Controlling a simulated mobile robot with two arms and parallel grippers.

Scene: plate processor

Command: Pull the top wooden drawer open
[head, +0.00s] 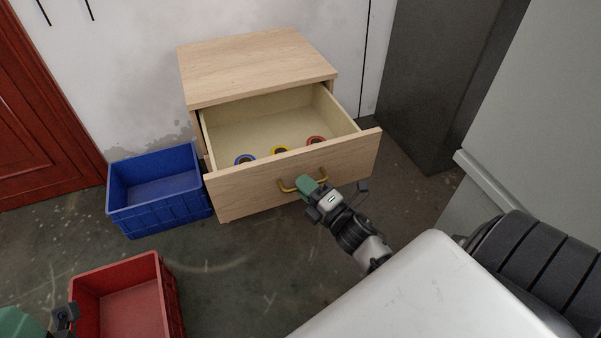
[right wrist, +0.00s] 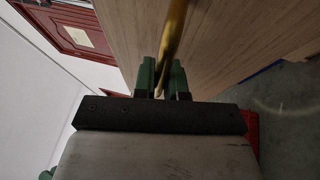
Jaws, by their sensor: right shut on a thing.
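The wooden cabinet (head: 255,62) stands against the wall, and its top drawer (head: 240,190) is pulled well out. A blue, a yellow and a red ring-shaped item (head: 316,140) lie inside near the drawer's front. My right gripper (head: 308,188) is at the drawer's brass handle (head: 289,187), shut on it. In the right wrist view the handle (right wrist: 174,35) runs between the two green fingers (right wrist: 161,80). My left gripper (head: 40,322) shows only in part at the bottom left corner, and its fingers cannot be made out.
A blue crate (head: 160,213) stands on the floor left of the drawer. A red crate (head: 172,300) is nearer, at the bottom left. A dark grey cabinet (head: 435,80) stands to the right. Floor between the crates and drawer is clear.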

